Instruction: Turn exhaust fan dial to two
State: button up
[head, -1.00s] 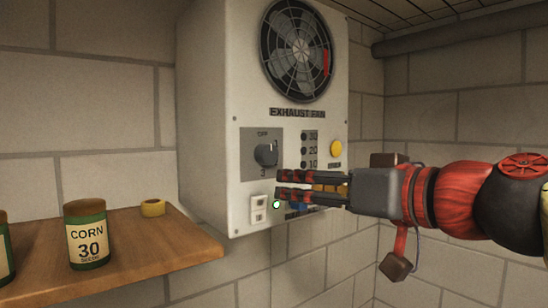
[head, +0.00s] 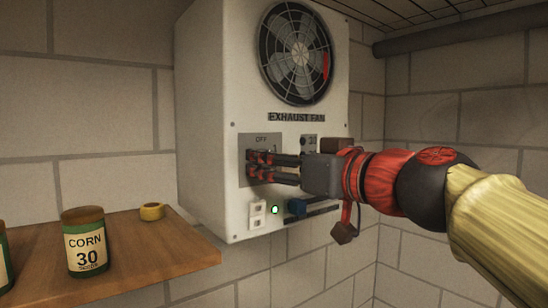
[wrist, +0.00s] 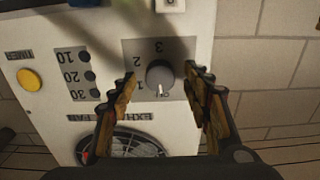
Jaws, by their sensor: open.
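The exhaust fan box (head: 215,130) is a white unit on the wall with a grey dial plate (head: 262,139). In the head view my gripper (head: 251,165) lies over the plate and hides the dial. In the wrist view, which is upside down, the round grey dial (wrist: 160,74) sits between my two fingers (wrist: 161,80). The fingers are open, one on each side of the dial, with gaps showing. The dial's white mark points at the OFF label. Numerals, 3 among them, stand around the dial.
A yellow button (wrist: 29,79) and a column of timer lights (wrist: 84,56) sit beside the dial plate. A white switch (head: 257,214), a green light (head: 275,210) and a blue part (head: 297,207) are below. A wooden shelf (head: 140,253) holds a corn can (head: 85,241) and a yellow roll (head: 152,211).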

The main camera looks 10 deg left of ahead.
jog(key=shift+w+a, duration=0.15)
jog(key=shift+a, duration=0.05)
jog(key=shift+c, duration=0.7)
jog(key=c, duration=1.1)
